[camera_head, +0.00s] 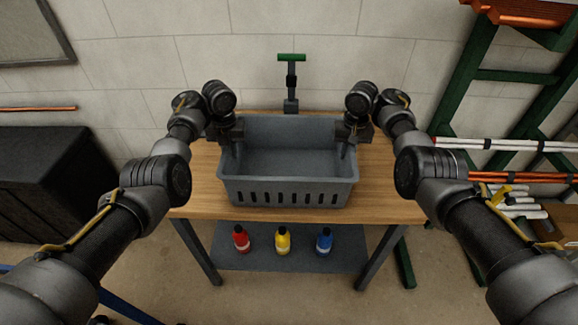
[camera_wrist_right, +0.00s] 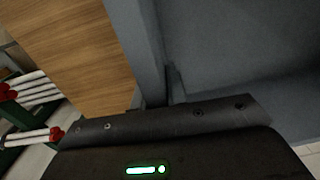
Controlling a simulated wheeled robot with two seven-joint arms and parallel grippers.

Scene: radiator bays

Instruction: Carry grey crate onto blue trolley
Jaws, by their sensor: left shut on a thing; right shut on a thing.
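The grey crate (camera_head: 288,190) is an open-topped bin with slots along its front wall. It looks empty and upright, at the middle of the wooden-topped table (camera_head: 390,200); I cannot tell whether it rests on the top or is just above it. My left gripper (camera_head: 236,143) is shut on the crate's left wall. My right gripper (camera_head: 344,143) is shut on its right wall. In the right wrist view the crate wall (camera_wrist_right: 140,40) runs up from the gripper, with the wood (camera_wrist_right: 75,50) beside it. The blue trolley is not clearly in view.
Red, yellow and blue bottles (camera_head: 283,240) stand on the table's lower shelf (camera_head: 290,262). A green-handled tool (camera_head: 291,80) stands behind the crate. A green rack with pipes (camera_head: 500,145) is at right, a black cabinet (camera_head: 50,180) at left. A blue bar (camera_head: 125,308) shows at lower left.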

